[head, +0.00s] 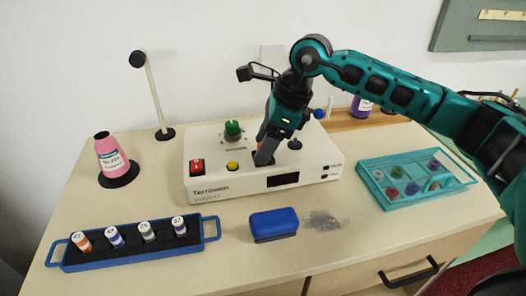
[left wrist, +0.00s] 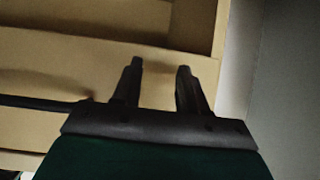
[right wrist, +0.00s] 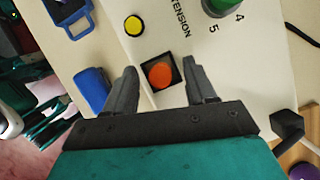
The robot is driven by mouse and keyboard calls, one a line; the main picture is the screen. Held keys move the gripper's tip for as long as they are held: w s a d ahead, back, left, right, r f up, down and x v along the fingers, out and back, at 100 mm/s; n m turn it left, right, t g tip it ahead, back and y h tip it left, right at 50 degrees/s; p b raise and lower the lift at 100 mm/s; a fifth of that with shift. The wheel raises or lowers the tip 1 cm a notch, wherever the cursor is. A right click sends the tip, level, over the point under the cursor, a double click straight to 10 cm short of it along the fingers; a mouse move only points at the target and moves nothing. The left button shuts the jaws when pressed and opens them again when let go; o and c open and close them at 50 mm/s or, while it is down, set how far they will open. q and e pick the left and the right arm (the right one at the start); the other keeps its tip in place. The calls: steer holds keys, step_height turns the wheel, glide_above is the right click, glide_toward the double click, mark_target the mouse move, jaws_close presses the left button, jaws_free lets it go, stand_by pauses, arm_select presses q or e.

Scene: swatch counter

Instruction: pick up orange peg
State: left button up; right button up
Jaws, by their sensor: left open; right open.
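In the right wrist view, a round orange top (right wrist: 160,75), which looks like the orange peg seen from above, sits in a dark square recess on the white machine (right wrist: 215,70). My right gripper (right wrist: 159,66) is open, with one finger on each side of the recess and nothing held. My left gripper (left wrist: 160,66) is open and empty in the left wrist view, in front of pale wooden panels. It is out of the head view.
The machine carries a green knob (head: 232,129), a yellow button (head: 232,166) and a red switch (head: 197,167). A blue block (head: 273,224) lies in front. A blue rack (head: 138,252) holds several labelled vials, one orange. A teal tray (head: 382,199) with coloured pieces stands right; a pink cone (head: 110,156) stands left.

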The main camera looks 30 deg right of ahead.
steer(key=shift+c, duration=0.2)
jaws_close()
stand_by(0.3)
step_height(320, 180, up, 20)
steer(key=p, duration=0.1)
steer(key=shift+p, duration=0.4)
